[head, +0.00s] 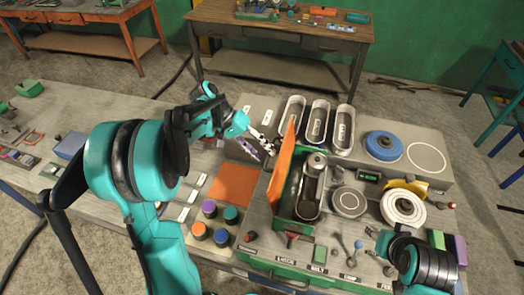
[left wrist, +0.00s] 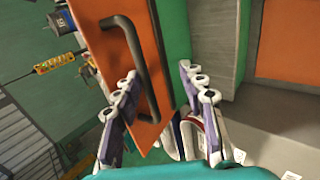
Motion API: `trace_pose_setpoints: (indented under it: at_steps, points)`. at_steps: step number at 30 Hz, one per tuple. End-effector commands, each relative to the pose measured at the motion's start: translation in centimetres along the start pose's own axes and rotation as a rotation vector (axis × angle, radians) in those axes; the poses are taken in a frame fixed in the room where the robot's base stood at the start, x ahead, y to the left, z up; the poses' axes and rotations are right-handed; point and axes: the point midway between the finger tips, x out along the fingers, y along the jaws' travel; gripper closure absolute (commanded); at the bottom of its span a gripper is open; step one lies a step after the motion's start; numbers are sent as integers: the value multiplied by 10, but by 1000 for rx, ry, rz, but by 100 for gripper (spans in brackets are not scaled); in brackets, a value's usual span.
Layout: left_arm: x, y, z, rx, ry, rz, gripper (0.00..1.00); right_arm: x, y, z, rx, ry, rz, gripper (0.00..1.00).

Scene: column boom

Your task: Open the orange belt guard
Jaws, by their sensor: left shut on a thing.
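The orange belt guard (head: 284,162) stands steeply tilted up at the left side of its green housing (head: 294,212). The grey pulley (head: 316,161) and dark belt inside are exposed. My left gripper (head: 266,146) is at the guard's left, outer face. The exact finger contact is partly hidden. My right arm shows at the lower right; its gripper (head: 376,234) is small and unclear.
Several grey trays (head: 316,122) stand behind the guard. A blue disc (head: 384,146) and a white ring-shaped roll (head: 403,208) lie to the right. Coloured jars (head: 209,209) stand at the left front, by an orange mat (head: 233,184). Levers (head: 358,249) stand along the front.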

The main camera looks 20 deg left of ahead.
Motion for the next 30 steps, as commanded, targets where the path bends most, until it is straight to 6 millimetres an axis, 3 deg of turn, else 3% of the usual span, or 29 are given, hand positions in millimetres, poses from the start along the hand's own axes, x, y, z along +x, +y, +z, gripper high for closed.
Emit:
trace_pose_setpoints:
  at_steps: [11,14,24,30]
  points:
    - [-5,-2,0,-3,0,-5,69,0,0,0,0,0,0,60]
    - [-18,-2,0,-5,2,-5,69,0,0,0,0,0,0,60]
    - [-90,0,0,-3,1,-3,69,0,0,0,0,0,0,60]
    - [-115,1,0,-2,2,-2,69,0,0,0,0,0,0,60]
